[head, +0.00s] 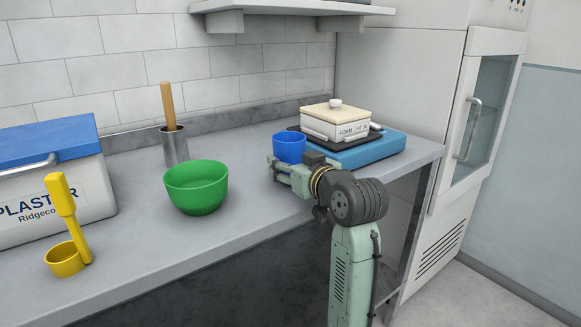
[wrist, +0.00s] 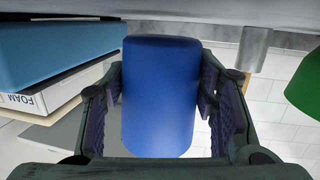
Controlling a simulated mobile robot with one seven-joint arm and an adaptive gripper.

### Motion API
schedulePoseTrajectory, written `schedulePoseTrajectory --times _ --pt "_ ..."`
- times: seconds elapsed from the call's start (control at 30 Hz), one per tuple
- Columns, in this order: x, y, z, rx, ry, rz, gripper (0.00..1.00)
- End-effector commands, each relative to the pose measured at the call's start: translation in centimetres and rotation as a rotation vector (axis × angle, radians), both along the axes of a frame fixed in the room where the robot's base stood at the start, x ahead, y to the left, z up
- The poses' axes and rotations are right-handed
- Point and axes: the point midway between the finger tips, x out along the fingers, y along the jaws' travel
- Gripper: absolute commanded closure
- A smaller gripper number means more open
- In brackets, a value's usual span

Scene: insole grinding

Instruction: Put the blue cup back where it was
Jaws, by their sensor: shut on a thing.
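The blue cup (head: 289,147) is upright between the fingers of my gripper (head: 278,168), to the left of the blue scale-like base. In the wrist view the blue cup (wrist: 160,95) fills the middle, with a dark finger of my gripper (wrist: 163,105) on each side. My gripper is shut on it. That view is upside down, with the counter along the top. The cup is at or just above the counter; I cannot tell whether it touches. Its lower part is partly hidden by my gripper in the head view.
A green bowl (head: 196,187) stands to the left on the grey counter (head: 245,190). A blue base (head: 365,150) carrying a dark tray and a white box (head: 335,122) is close on the right. A metal pot (head: 174,146), yellow scoop (head: 64,258) and plaster bin (head: 55,195) stand farther left.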

Motion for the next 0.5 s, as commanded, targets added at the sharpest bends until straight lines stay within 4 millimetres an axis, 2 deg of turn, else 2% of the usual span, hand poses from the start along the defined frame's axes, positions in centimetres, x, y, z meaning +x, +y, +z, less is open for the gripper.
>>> schedulePoseTrajectory --times 0.1,0.5 --pt "0.0 0.0 -1.1 0.000 -0.001 0.000 0.77" --pt "-0.1 0.0 -1.7 0.000 -0.002 0.000 0.77"
